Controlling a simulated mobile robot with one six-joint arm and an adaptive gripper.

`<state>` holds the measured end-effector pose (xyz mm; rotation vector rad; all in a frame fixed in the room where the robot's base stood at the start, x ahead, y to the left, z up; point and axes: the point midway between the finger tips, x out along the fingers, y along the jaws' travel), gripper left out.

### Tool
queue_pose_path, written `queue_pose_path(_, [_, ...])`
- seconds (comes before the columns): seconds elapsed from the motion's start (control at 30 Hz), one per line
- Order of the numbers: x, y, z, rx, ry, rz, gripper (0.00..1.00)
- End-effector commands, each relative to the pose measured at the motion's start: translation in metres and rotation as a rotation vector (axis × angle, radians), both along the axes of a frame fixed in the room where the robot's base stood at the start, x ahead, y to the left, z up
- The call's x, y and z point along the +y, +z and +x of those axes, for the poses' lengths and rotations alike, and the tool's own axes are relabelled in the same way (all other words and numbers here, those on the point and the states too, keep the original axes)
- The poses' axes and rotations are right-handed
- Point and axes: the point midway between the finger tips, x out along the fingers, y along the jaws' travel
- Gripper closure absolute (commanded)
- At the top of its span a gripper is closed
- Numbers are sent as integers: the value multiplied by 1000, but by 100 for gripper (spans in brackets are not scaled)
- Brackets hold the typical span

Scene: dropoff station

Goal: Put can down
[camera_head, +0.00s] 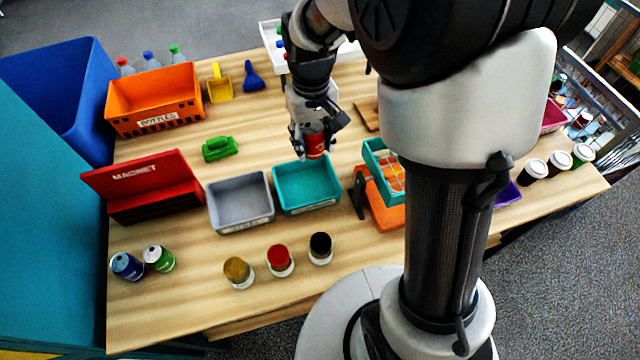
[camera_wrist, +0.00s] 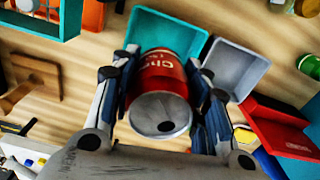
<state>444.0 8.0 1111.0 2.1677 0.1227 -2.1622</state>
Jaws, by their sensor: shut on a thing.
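My gripper (camera_head: 315,130) is shut on a red can (camera_head: 314,146) and holds it above the table, just behind the teal bin in the head view. In the wrist view the red can (camera_wrist: 160,80) sits between the two fingers of my gripper (camera_wrist: 165,75), its silver end facing the camera. Two more cans, one blue (camera_head: 127,266) and one green (camera_head: 159,258), stand at the front left of the wooden table (camera_head: 200,320).
The teal bin (camera_head: 335,203) and grey bin (camera_head: 240,226) stand side by side and look empty. A red magnet box (camera_head: 145,200), an orange bottle crate (camera_head: 130,118) and a green object (camera_head: 220,148) lie to the left. Three jars (camera_head: 280,262) stand in front. Bare table shows around the green object.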

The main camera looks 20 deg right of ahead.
Motion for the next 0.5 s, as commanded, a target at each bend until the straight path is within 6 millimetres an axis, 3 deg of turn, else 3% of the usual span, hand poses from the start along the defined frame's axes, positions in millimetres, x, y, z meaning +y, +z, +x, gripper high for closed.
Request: queue_pose_path(0.5, [0, -130, -2, 6, 0, 0, 67])
